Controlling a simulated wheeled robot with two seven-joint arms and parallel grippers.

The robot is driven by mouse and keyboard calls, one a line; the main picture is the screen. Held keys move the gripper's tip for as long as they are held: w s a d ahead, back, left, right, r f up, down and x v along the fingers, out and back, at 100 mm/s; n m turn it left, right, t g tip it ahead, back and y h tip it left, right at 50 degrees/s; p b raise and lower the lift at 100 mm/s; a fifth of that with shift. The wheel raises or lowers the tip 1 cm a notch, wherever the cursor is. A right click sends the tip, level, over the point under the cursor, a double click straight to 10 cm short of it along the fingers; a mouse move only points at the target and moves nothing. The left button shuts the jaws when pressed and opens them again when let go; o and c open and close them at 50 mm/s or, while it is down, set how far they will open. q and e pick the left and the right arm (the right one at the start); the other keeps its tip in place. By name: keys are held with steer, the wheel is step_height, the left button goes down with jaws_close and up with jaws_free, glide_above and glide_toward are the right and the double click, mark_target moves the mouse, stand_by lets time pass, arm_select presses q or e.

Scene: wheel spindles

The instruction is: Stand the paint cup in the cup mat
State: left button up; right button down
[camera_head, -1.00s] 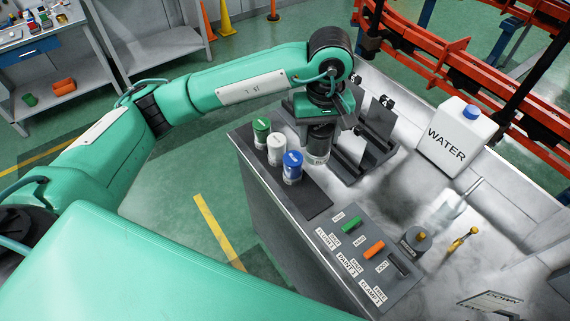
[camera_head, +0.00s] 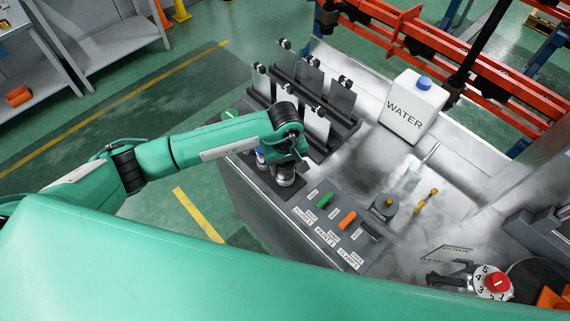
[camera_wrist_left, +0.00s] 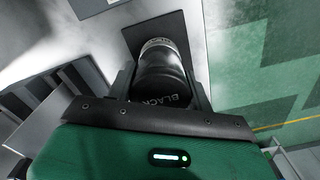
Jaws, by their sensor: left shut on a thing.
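My left gripper (camera_head: 287,162) is shut on a dark paint cup (camera_head: 285,176), labelled BLACK in the left wrist view (camera_wrist_left: 165,84). The cup is upright at the near end of the dark cup mat (camera_head: 289,194), past the blue cup. In the left wrist view the mat (camera_wrist_left: 138,35) lies below the cup, with bare mat around it. I cannot tell whether the cup's base touches the mat. The blue cup (camera_head: 260,156) is partly hidden by my arm, and the green cup's lid (camera_head: 229,113) shows behind it. The white cup is hidden. My right gripper is not in view.
A rack with grey plates (camera_head: 316,122) stands behind the mat. A panel with coloured handles (camera_head: 330,225) lies close to the mat's near end. A water jug (camera_head: 413,105) and a small dark pot (camera_head: 384,206) stand further right on the metal bench.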

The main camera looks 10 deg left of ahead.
arm_select(q)
steer(key=shift+f, duration=0.7)
steer(key=shift+f, duration=0.2)
steer(key=o, duration=1.2)
steer(key=shift+r, duration=0.1)
